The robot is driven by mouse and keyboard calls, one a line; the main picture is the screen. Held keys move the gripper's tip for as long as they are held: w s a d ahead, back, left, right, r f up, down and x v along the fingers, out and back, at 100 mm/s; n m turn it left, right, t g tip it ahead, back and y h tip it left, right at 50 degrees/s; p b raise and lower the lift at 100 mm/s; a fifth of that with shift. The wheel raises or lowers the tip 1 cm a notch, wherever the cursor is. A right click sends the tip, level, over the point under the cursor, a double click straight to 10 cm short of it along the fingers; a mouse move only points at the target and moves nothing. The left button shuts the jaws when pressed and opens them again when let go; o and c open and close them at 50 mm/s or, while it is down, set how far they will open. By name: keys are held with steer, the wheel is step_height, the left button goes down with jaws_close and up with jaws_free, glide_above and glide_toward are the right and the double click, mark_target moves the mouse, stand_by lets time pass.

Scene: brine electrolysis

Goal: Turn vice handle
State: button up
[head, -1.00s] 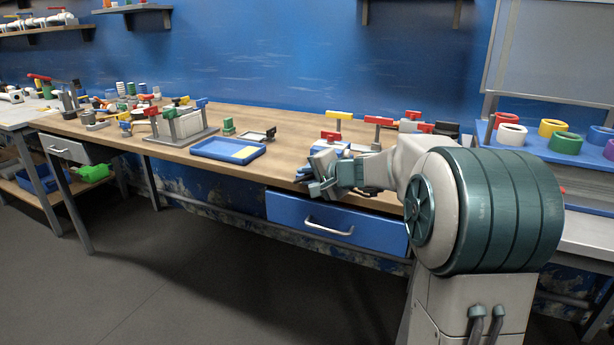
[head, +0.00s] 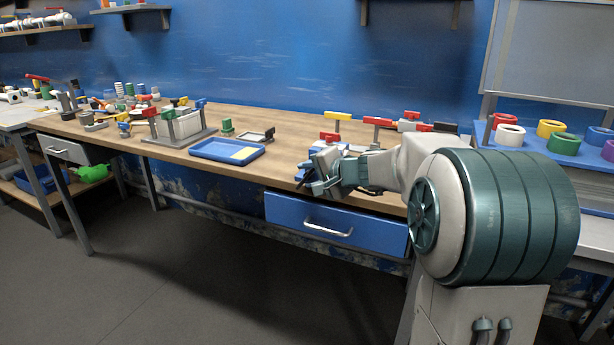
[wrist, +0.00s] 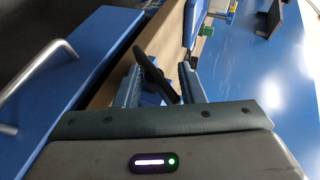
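My gripper (head: 318,178) is at the front edge of the wooden workbench, above the blue drawer. In the wrist view my gripper (wrist: 160,82) has its two fingers apart. A dark bar, which looks like the vice handle (wrist: 152,72), runs slantwise between the fingers. Blue parts, likely of the vice (wrist: 150,99), show behind the bar. I cannot tell whether either finger touches the bar. In the head view my gripper and wrist hide most of the vice.
The blue drawer (head: 290,212) with a metal pull is below my gripper. A blue tray (head: 205,150) lies to the left on the bench. Red and yellow handled fittings (head: 378,121) stand behind my arm. Coloured rings sit on a blue rack (head: 566,150) at the right.

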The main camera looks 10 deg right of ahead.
steer(key=s+d+r+p, duration=0.3)
steer(key=s+r, duration=0.6)
steer(key=r, duration=0.1)
steer(key=shift+d, duration=0.2)
stand_by(0.9)
steer(key=shift+s+f, duration=0.1)
steer(key=shift+f, duration=0.1)
steer(key=shift+r, duration=0.1)
steer(key=p+v, duration=0.1)
steer(key=v, duration=1.3)
steer(key=shift+d, duration=0.1)
